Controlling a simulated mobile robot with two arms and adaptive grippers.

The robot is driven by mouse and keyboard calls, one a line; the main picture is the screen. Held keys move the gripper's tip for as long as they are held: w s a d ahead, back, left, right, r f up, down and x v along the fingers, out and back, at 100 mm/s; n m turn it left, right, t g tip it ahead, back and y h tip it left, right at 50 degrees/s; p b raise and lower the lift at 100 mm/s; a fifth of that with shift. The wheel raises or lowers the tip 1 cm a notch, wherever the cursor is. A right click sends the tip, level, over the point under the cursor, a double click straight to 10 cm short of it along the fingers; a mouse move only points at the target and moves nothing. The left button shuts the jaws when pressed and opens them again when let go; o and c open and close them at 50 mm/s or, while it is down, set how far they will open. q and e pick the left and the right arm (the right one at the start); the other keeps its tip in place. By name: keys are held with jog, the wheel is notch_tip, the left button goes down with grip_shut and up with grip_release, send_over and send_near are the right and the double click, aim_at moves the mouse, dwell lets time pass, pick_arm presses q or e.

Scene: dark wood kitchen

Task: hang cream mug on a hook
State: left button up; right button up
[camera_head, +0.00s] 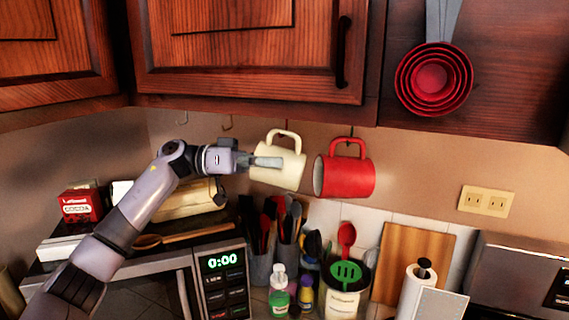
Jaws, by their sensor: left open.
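The cream mug (287,168) is under the dark wood cabinet, tilted, with its handle at the top close to a hook. The handle appears to hang on that hook, though the contact is too small to be sure. My left gripper (268,161) is open at the mug's left side, its fingers overlapping the mug in the picture. I cannot tell whether they touch it. Two empty hooks (227,123) show to the left under the cabinet. My right gripper is not in view.
A red mug (346,177) hangs close on the right of the cream mug. Below are utensil holders, bottles, a microwave (222,284) and a cutting board (417,262). A cocoa box (80,206) stands at the left. Red measuring cups (433,78) hang at the upper right.

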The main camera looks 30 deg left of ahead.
pick_arm(q)
jog(key=v, duration=1.1)
